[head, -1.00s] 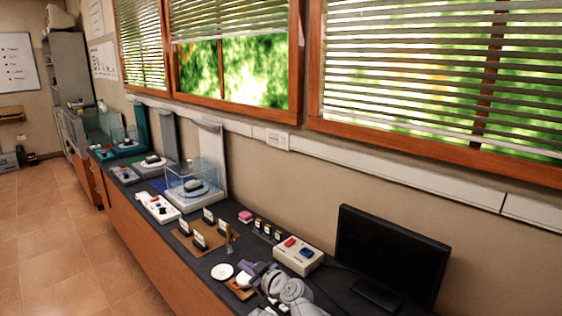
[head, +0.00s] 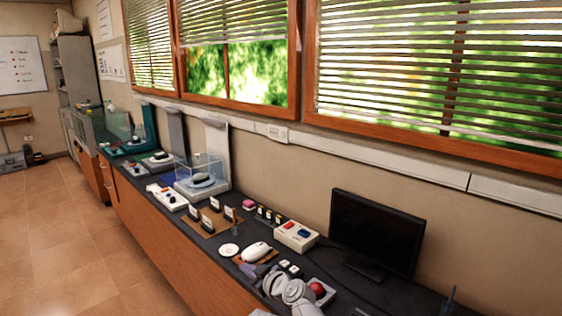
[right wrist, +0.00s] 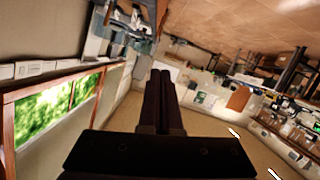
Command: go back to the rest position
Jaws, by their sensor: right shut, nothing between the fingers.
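My left gripper does not show in either view. The counter (head: 130,190) runs from the lower right to the far left under the windows.
On the counter near the gripper are a white mouse-shaped object (head: 256,251), a white disc (head: 229,250), a box with red and blue buttons (head: 297,235) and a dark monitor (head: 376,232). A glass case (head: 203,172) stands farther back. The tiled floor (head: 60,240) at left is clear.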

